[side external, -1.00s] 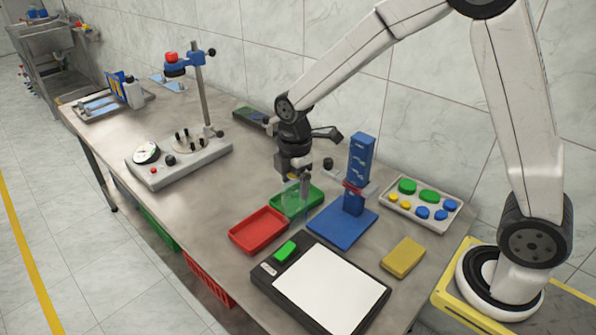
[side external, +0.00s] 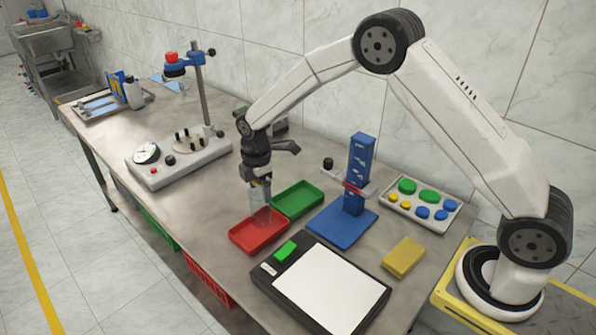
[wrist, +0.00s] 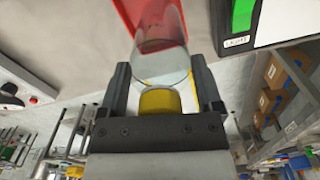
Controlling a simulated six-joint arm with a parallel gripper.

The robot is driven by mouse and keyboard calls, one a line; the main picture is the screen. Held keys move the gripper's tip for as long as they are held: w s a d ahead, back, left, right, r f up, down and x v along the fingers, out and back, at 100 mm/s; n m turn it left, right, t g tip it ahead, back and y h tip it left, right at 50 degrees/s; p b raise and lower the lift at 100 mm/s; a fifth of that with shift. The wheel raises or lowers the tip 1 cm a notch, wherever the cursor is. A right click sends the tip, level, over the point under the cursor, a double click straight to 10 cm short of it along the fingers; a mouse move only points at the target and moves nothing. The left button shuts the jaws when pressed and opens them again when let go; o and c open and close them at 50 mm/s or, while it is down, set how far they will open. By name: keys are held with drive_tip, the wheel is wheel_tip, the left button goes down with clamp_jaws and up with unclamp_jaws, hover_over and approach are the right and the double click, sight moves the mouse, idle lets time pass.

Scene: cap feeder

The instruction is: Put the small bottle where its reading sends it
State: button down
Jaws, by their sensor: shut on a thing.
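I cannot tell whether the bottle touches the tray. The green tray (side external: 313,193) lies just right of the red one and is empty. A blue stand with a red marker (side external: 354,185) stands right of the green tray.
A black-framed white panel with a green block (side external: 286,250) lies in front. A yellow block (side external: 404,257) and a tray of coloured caps (side external: 456,216) are at the right. A dial station with a post (side external: 170,172) stands at the left. Table between is clear.

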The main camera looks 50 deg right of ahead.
sight(256, 200)
drive_tip(key=shift+w+f, duration=0.6)
drive_tip(key=shift+f, duration=0.1)
drive_tip(key=shift+w+f, duration=0.2)
drive_tip(key=shift+f, duration=1.65)
unclamp_jaws()
wheel_tip(256, 200, up, 12)
drive_tip(key=shift+r, duration=0.1)
